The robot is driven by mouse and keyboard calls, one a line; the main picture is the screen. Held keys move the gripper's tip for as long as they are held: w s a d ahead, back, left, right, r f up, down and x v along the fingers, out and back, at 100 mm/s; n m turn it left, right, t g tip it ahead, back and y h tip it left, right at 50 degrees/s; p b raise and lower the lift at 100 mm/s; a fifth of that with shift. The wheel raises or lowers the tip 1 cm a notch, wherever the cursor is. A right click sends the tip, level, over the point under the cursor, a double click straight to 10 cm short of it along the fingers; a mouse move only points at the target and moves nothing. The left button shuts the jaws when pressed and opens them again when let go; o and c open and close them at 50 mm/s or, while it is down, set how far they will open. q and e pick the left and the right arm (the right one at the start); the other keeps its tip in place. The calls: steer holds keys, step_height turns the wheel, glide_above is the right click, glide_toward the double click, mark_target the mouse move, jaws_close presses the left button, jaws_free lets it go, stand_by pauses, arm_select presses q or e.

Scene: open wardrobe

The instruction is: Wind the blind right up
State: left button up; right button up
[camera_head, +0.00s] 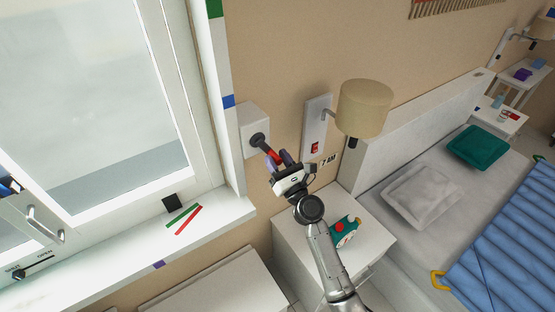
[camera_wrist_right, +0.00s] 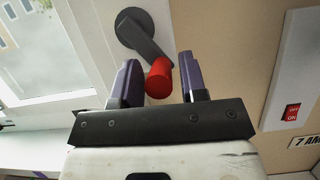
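A dark crank with a red knob (camera_wrist_right: 158,80) is mounted on a white wall box (camera_head: 254,119) right of the window. Its round dark hub (camera_head: 258,141) shows in the head view, and the crank arm points down and right from it. My right gripper (camera_head: 276,160) is at the crank, its two purple fingers on either side of the red knob. In the wrist view the fingers (camera_wrist_right: 158,78) are open, with a gap on both sides of the knob. I cannot clearly make out the blind at the window (camera_head: 95,105). My left gripper is not in view.
A wall lamp (camera_head: 364,108) and a red switch (camera_head: 315,148) are close to the right of my gripper. A white bedside cabinet (camera_head: 290,240) stands below, carrying a teal item (camera_head: 343,232). The windowsill (camera_head: 110,255) holds green and red strips and a small dark block.

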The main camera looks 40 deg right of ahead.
steer(key=c, duration=0.6)
steer(key=shift+d+n, duration=0.1)
steer(key=shift+n, duration=0.3)
